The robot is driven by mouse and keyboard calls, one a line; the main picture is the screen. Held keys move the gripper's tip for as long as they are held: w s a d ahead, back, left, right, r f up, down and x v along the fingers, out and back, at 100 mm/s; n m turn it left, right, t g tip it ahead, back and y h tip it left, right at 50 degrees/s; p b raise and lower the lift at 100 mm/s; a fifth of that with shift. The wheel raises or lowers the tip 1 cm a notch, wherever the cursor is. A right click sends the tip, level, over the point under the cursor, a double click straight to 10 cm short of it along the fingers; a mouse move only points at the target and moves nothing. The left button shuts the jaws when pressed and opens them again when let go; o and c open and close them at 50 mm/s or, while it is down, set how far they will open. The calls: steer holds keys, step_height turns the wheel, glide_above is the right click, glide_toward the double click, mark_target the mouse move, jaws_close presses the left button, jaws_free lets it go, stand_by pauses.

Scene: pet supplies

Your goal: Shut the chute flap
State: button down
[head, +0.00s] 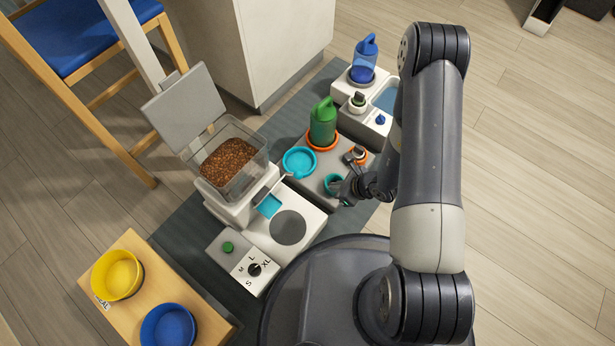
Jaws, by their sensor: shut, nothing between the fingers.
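The feeder (232,212) stands on the mat with a clear bin of brown kibble (228,162) on top. Its grey lid (185,105) stands raised behind the bin. A teal flap (269,206) shows at the front of the feeder, above the dark round plate (288,228); I take it for the chute flap. I cannot tell its exact angle. My gripper (342,190) is shut and empty, to the right of the flap and apart from it. It is beside a small teal cup (332,181), and I cannot tell whether they touch.
A green jug (323,122), a teal bowl (299,162) and an orange-ringed part (356,154) are near my gripper. A dial panel (255,268) is in front of the feeder. Yellow (118,275) and blue (168,328) bowls stand on a wooden table (138,248) at left.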

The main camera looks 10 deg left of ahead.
steer(key=w+a+f+b, duration=0.4)
steer(key=a+f, duration=0.2)
steer(key=a, duration=0.2)
steer(key=shift+w+a+f, duration=0.15)
steer(key=shift+a, duration=0.25)
stand_by(0.5)
steer(key=shift+w+a+r+h, duration=0.1)
steer(key=shift+a+r+h, duration=0.05)
steer(key=shift+r+h, duration=0.2)
